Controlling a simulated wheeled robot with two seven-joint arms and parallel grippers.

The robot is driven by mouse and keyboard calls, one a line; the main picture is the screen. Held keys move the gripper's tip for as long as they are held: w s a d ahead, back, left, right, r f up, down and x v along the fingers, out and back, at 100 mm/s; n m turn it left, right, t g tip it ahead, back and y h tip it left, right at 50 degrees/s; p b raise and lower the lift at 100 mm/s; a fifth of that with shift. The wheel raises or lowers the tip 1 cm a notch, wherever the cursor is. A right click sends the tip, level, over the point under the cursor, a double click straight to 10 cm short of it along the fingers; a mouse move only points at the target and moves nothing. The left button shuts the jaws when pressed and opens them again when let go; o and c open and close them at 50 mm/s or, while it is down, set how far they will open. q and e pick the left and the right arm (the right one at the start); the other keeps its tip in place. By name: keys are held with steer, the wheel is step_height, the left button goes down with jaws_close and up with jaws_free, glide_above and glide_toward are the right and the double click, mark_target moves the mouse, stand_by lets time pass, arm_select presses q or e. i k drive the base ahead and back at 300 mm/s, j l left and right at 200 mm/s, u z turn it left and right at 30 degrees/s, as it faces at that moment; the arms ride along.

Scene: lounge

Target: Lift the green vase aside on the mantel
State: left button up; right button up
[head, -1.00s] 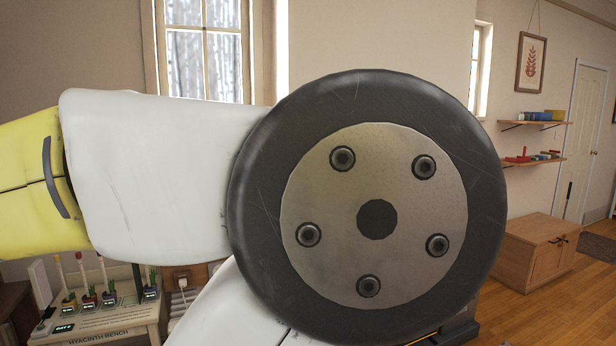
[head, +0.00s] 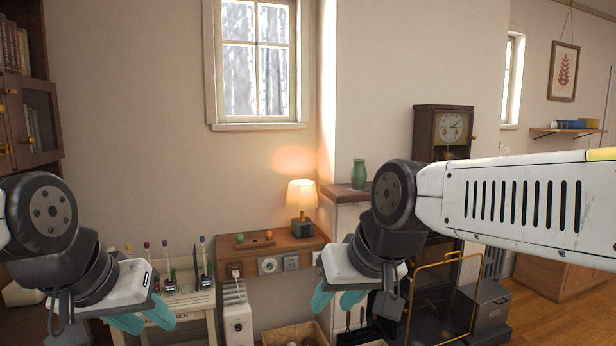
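The green vase (head: 359,174) stands upright on the dark wooden mantel (head: 343,194), right of the picture's middle. My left gripper (head: 146,322) is low on the left, far from the vase, with its teal fingers apart and nothing seen between them. My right gripper (head: 334,305) is below and nearer than the mantel, fingers pointing down and apart, also empty. My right arm comes in from the right and hides the mantel's right part.
A lit lamp (head: 301,197) stands on a wooden shelf (head: 300,244) left of the mantel. A dark clock (head: 442,121) stands right of the vase. A brass-coloured frame (head: 409,300) and a grey box (head: 487,310) are below. The wall above the vase is clear.

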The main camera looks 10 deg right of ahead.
mark_target(358, 175)
steer(key=z, duration=0.8)
steer(key=i+l+u, duration=0.45)
steer(key=i+l, duration=0.2)
steer(key=i, duration=0.5)
steer(key=i+l+u, duration=0.5)
steer(key=i+l, duration=0.55)
